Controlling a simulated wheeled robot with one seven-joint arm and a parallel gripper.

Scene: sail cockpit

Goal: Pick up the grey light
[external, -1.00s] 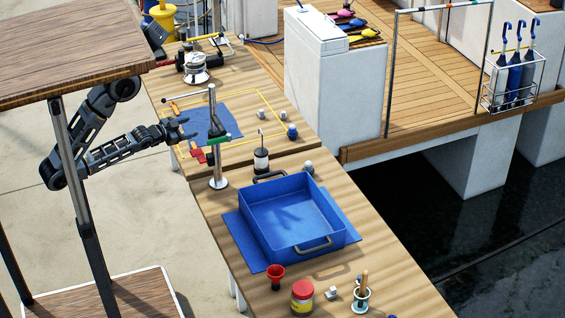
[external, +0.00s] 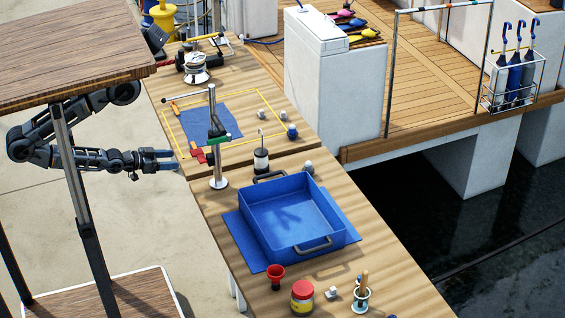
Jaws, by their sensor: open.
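I cannot tell for sure which thing is the grey light. Small greyish pieces lie on the bench: two (external: 283,115) near the yellow-outlined area's right side, one (external: 309,168) behind the blue bin, and a pale one (external: 331,292) near the front. My gripper (external: 176,160) is open and empty at the bench's left edge, its fingers pointing right. It is apart from all these pieces.
A blue mat (external: 212,124) lies inside a yellow outline. The blue bin (external: 262,240) fills the middle bench. A winch (external: 195,72) sits at the back. A dark blue piece (external: 292,131) stands at right.

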